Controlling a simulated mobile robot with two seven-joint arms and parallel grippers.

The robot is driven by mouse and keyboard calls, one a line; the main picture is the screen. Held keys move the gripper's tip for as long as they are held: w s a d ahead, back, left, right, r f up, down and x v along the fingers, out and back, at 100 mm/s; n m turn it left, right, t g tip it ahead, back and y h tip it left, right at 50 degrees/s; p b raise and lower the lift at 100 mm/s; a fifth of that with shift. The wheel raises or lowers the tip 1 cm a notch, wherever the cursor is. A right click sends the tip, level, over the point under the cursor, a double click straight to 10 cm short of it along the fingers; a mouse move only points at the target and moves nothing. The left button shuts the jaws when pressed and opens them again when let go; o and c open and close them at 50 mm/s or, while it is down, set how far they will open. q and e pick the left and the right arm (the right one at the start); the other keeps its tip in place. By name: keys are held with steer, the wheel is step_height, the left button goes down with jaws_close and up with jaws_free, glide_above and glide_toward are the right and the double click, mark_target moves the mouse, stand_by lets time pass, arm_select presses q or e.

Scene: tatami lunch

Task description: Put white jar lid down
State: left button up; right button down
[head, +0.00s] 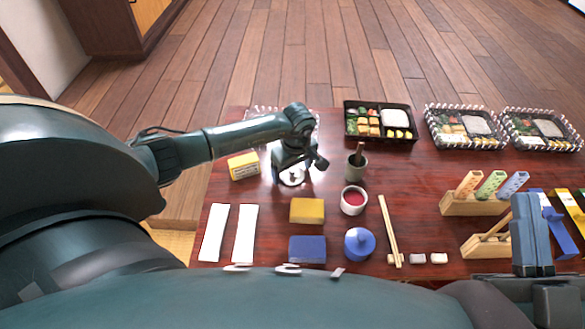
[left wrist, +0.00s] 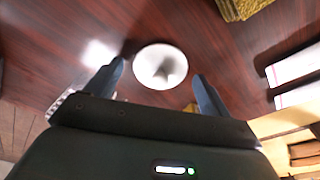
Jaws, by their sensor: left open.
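The white jar lid (head: 292,179) is a small round disc with a knob, lying on the dark red table (head: 335,130) under my left gripper (head: 293,167). In the left wrist view the lid (left wrist: 160,66) lies knob up between the two spread fingers (left wrist: 159,72), with a gap on each side. My left gripper is open and empty, close above the table. A white jar (head: 354,201) with red contents stands uncovered to the lower right of the lid.
A yellow box (head: 243,166) stands left of the lid. A yellow block (head: 307,211), a blue block (head: 307,249) and a blue lidded jar (head: 359,243) stand nearer. Two white cloths (head: 214,232) lie at left. A grey-green cup (head: 357,167) and a bento box (head: 408,135) are right of the gripper.

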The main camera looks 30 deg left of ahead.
mark_target(294, 172)
arm_select(q)
steer(key=shift+r, duration=0.15)
steer(key=r+p, duration=0.1)
steer(key=r, duration=0.1)
steer(key=r+p, duration=0.1)
steer(key=r, duration=0.1)
steer(key=r+p, duration=0.1)
steer(key=r, duration=0.1)
steer(key=shift+s+d+r, duration=0.1)
steer(key=shift+d+r, duration=0.1)
steer(key=shift+d, duration=0.05)
steer(key=r, duration=0.2)
steer(key=r+p, duration=0.2)
steer(key=r, duration=0.1)
steer(key=shift+s+d+r, duration=0.2)
steer(key=shift+d+r, duration=0.1)
steer(key=shift+d, duration=0.1)
arm_select(e)
steer(key=f+m+h, duration=0.1)
steer(key=s+f+m+g+h, duration=0.1)
steer(key=f+h, duration=0.1)
steer(key=shift+f+g, duration=0.25)
steer(key=shift+g, duration=0.05)
arm_select(q)
steer(key=shift+s+f, duration=0.1)
arm_select(e)
steer(key=shift+s, duration=0.15)
